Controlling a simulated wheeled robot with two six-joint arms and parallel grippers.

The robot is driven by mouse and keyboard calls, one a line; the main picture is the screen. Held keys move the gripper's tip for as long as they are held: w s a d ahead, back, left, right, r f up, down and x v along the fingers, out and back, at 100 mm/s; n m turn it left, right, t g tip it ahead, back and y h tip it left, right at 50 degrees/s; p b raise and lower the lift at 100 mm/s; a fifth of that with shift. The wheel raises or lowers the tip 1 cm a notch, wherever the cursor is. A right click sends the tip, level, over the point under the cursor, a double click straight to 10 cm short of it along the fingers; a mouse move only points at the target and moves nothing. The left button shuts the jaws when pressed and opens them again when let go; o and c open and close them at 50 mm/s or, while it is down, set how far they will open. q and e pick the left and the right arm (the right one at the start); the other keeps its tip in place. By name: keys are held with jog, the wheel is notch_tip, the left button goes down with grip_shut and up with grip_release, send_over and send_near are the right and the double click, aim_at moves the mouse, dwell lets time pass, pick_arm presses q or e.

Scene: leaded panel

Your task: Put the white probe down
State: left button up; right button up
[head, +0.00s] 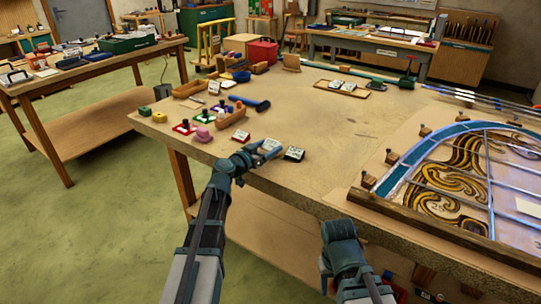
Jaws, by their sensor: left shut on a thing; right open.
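My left gripper (262,156) is over the near left edge of the big workbench (330,135), shut on the white probe. A small pale patch at the jaws (270,146) is what shows of the probe; the fingers hide most of it, and I cannot tell if it touches the benchtop. A small dark block with a white label (293,153) lies just right of the jaws, and a red-edged labelled block (240,135) lies to their left. My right gripper (326,278) is open, low in front of the bench edge, its fingers mostly hidden by its wrist.
A pink piece (203,134), coloured stamp-like pieces and a blue-handled tool (250,103) lie left and behind the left gripper. The leaded panel (455,175) in its wooden frame fills the bench's right side. The bench middle is clear. A wooden tray (342,88) lies further back.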

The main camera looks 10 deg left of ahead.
pick_arm(q)
jog(key=shift+f+b, duration=0.4)
jog(key=shift+f, duration=0.45)
jog(key=shift+r, duration=0.1)
pick_arm(e)
jog(key=shift+w+d+f, duration=0.1)
jog(key=shift+d+f, duration=0.25)
jog(key=shift+f, duration=0.4)
pick_arm(q)
jog(key=shift+f, duration=0.2)
jog(key=o, duration=1.1)
pick_arm(e)
jog(key=shift+f, duration=0.15)
pick_arm(q)
jog(key=shift+r, duration=0.15)
